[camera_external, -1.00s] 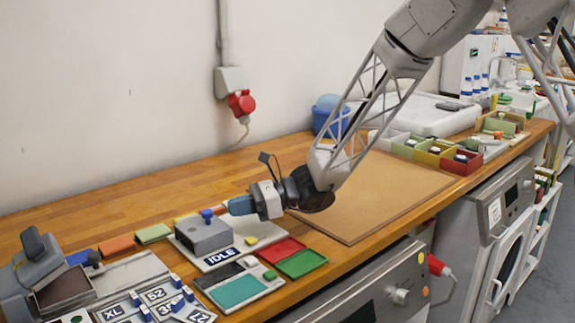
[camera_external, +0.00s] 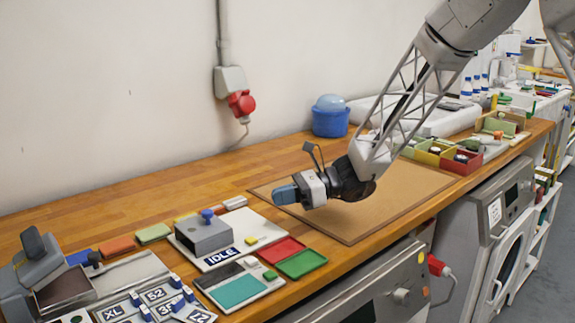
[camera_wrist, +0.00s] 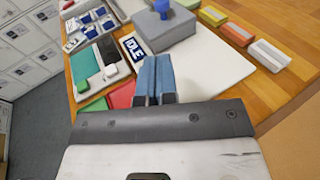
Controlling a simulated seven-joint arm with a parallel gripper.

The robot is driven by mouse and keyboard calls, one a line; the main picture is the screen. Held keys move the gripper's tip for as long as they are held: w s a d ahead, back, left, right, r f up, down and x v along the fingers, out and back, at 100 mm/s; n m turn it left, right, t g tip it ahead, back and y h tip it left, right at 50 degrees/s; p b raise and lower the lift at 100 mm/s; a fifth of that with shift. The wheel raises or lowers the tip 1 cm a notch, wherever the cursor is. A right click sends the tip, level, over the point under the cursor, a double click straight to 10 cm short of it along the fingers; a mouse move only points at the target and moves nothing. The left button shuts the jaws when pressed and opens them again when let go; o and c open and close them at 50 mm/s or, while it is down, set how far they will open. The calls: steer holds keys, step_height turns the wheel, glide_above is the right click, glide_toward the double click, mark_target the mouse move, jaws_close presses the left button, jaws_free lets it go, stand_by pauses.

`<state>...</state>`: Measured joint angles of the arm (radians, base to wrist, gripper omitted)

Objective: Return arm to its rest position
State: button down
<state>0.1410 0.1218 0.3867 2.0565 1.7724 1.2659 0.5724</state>
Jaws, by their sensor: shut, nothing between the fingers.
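My gripper (camera_external: 286,194) is in the air above the left part of the brown board (camera_external: 400,203) on the wooden bench. Its blue fingers are shut with nothing between them. In the wrist view the shut fingers (camera_wrist: 154,76) point toward the white plate with the IDLE label. My forearm reaches down from the upper right of the external view.
A grey box with a blue knob (camera_external: 204,232) stands on the white IDLE plate (camera_external: 245,256). Red (camera_external: 277,250) and green (camera_external: 301,263) trays lie beside it. Colored bins (camera_external: 427,155) and a blue bucket (camera_external: 331,122) stand further back. The board's surface is clear.

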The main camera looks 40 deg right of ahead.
stand_by(0.3)
steer(key=s+a+r+n+g+h, duration=0.1)
steer(key=s+r+n+g+h, duration=0.2)
steer(key=s, duration=0.4)
steer(key=s+a+r+n+g, duration=0.1)
steer(key=s+r+n+g, duration=0.15)
steer(key=s+n, duration=0.35)
steer(key=s+a+r+n+g+h, duration=0.1)
steer(key=s+r+n+h, duration=0.15)
steer(key=s, duration=0.55)
steer(key=s+d+r+n+h, duration=0.1)
steer(key=s+d+n+h, duration=0.2)
steer(key=s, duration=0.3)
steer(key=s+d+r+n+t+h, duration=0.1)
steer(key=s+d+r+n+h, duration=0.1)
steer(key=s, duration=0.5)
steer(key=s+d+r+n+h, duration=0.2)
steer(key=s+d+n+h, duration=0.2)
steer(key=s+d+n, duration=0.1)
steer(key=shift+s+n+t, duration=0.35)
steer(key=shift+s+n, duration=0.5)
steer(key=shift+s, duration=0.05)
